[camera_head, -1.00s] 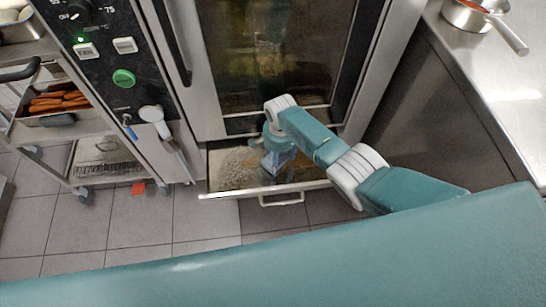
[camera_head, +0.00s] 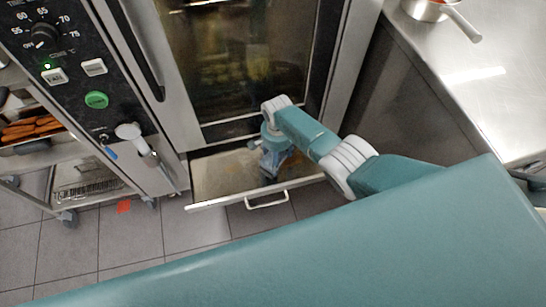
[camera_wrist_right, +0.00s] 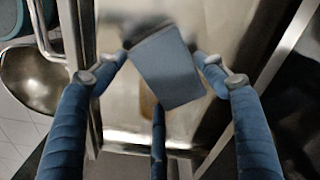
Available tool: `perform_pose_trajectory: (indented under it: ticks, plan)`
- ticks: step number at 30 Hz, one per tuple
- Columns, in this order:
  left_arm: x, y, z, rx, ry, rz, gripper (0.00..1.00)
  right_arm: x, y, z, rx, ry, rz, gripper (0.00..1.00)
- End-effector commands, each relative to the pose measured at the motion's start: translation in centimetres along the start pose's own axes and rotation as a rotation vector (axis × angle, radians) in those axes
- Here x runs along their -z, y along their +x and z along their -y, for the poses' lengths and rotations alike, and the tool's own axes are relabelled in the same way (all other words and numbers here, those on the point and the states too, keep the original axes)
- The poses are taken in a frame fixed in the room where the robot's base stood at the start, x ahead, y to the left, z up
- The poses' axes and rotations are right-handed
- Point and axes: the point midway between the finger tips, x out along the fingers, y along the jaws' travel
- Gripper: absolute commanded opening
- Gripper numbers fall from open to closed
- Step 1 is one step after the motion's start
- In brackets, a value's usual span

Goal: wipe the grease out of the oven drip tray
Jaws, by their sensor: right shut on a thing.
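The drip tray (camera_head: 213,181) is pulled out like a drawer below the oven door, with a white handle at its front. My right gripper (camera_head: 272,158) reaches down into it from the right. In the right wrist view my right gripper (camera_wrist_right: 165,72) is shut on a blue-grey pad (camera_wrist_right: 168,68), which looks like a cloth or sponge. The pad is at or just above the tray floor; contact is unclear. A brown smear (camera_wrist_right: 147,104) shows beside the pad, and brownish marks remain visible in the tray. My left gripper is not in view.
The oven door (camera_head: 245,60) stands above the tray. A hand shower (camera_head: 131,132) hangs at the oven's left. A rack trolley (camera_head: 85,180) stands further left, and a steel counter (camera_head: 470,60) with a pan (camera_head: 428,9) stands right. An orange-red scrap (camera_head: 123,207) lies on the floor.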

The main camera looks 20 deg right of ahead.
Motion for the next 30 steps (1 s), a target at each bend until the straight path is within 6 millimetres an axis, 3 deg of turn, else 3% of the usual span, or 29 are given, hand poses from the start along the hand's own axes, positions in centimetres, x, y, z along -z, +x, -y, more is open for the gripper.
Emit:
perform_pose_trajectory:
  ticks: [6,30]
  plan:
    - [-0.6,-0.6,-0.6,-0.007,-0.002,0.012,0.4,1.5,-0.1,-1.5,-0.008,0.004,0.0,0.44]
    - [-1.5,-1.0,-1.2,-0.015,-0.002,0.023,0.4,5.2,0.1,-4.1,0.001,0.003,0.0,0.44]
